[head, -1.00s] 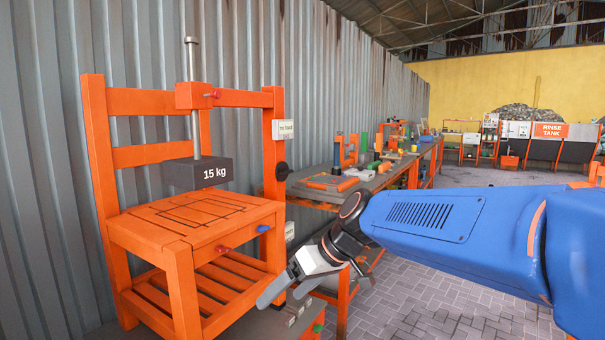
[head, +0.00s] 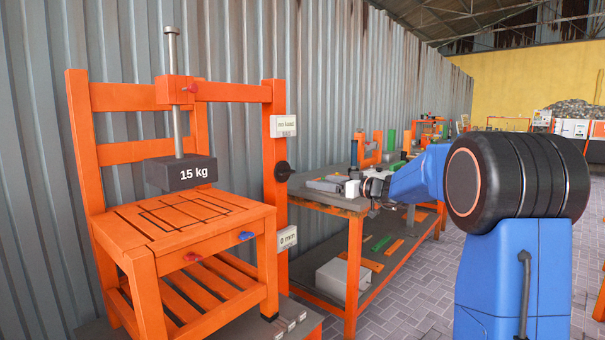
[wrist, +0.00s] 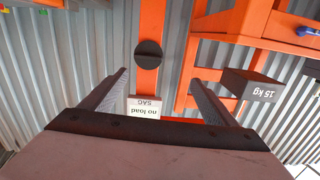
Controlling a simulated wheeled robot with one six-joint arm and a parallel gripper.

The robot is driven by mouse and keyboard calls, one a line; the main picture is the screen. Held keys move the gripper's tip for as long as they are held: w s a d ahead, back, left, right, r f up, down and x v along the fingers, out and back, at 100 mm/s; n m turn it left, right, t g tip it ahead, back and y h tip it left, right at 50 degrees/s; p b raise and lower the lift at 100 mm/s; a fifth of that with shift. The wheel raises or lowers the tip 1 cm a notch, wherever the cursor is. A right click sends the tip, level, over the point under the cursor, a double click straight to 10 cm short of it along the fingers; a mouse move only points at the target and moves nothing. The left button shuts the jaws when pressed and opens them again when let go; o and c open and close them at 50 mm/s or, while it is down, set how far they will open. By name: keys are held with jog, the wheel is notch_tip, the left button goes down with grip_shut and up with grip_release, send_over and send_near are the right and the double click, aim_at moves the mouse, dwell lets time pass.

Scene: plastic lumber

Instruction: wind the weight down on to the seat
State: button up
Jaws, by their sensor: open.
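The dark grey weight marked 15 kg (head: 182,176) hangs on a metal rod (head: 175,110) above the orange slatted seat (head: 130,222), with a gap below it. It also shows upside down in the wrist view (wrist: 252,85). A round black knob (head: 283,171) sits on the side of the right orange post. In the wrist view the knob (wrist: 149,53) lies ahead, between the finger lines. My gripper (head: 322,183) is right of the knob, apart from it. Its two fingers stand open and empty in the wrist view (wrist: 158,78).
A "no load" display (head: 283,126) is above the knob and a "0 mm" display (head: 286,238) below it. Red (head: 193,257) and blue (head: 246,236) knobs are on the seat's front. A workbench (head: 340,204) with parts stands behind my gripper; paved floor lies right.

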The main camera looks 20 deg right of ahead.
jog(key=w+d, duration=0.2)
send_near(289, 172)
jog(key=shift+t, duration=0.3)
jog(key=x, duration=0.8)
jog(key=shift+w+a+f, duration=0.1)
jog(key=shift+a+f, duration=0.05)
jog(key=shift+f, duration=0.1)
jog(key=c, duration=1.1)
